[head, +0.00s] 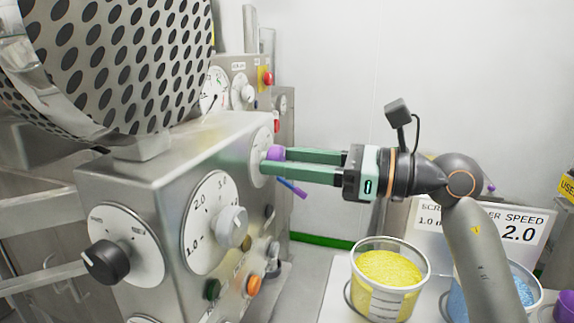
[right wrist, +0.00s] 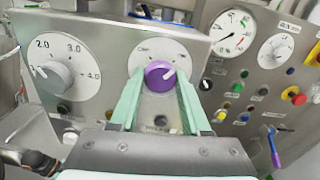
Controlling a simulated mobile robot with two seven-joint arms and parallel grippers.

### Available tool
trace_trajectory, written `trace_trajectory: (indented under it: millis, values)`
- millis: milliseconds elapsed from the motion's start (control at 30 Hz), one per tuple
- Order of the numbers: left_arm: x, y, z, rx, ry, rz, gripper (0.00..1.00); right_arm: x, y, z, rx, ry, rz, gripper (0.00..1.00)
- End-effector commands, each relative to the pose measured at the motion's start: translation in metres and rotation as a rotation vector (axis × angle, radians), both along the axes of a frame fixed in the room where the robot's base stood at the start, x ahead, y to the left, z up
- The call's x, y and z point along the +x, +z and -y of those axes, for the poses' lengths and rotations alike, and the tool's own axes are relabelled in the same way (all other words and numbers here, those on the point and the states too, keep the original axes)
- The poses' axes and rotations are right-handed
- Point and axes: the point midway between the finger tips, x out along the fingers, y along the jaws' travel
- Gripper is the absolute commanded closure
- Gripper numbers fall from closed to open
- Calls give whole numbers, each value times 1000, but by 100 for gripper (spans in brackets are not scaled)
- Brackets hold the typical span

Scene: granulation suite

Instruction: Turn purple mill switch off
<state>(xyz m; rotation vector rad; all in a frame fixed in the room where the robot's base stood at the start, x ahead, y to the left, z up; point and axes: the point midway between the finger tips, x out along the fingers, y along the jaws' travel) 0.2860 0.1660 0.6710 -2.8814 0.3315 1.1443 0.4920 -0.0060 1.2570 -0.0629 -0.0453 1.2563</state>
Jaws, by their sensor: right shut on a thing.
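The purple mill switch (head: 276,153) is a round knob on a white dial on the steel panel's front face. In the right wrist view the purple knob (right wrist: 158,82) has a white pointer line slanting toward the upper right. The dial's small labels are too blurred to read surely. My right gripper (head: 266,160) reaches in from the right, its green fingers on either side of the knob and shut on it. The fingers partly hide the knob in the head view. My left gripper is not in view.
A white knob (head: 231,226) and a black knob (head: 104,262) sit on the same panel, with small buttons below. A perforated drum (head: 110,60) hangs above. A purple handle (head: 292,188) juts out below my fingers. Buckets of yellow (head: 390,270) and blue granules stand lower right.

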Motion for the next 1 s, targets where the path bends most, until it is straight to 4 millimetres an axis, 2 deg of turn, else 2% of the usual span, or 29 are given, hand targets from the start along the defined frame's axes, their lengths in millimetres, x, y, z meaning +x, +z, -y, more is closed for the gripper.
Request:
trace_trajectory:
  millis: [100,600,1000]
  values:
    - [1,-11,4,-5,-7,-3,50,0,-4,1,-25,-2,73,100]
    - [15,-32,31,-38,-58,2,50,1,-4,1,-166,-2,508,100]
    - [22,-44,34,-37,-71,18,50,2,-2,1,-282,-1,867,100]
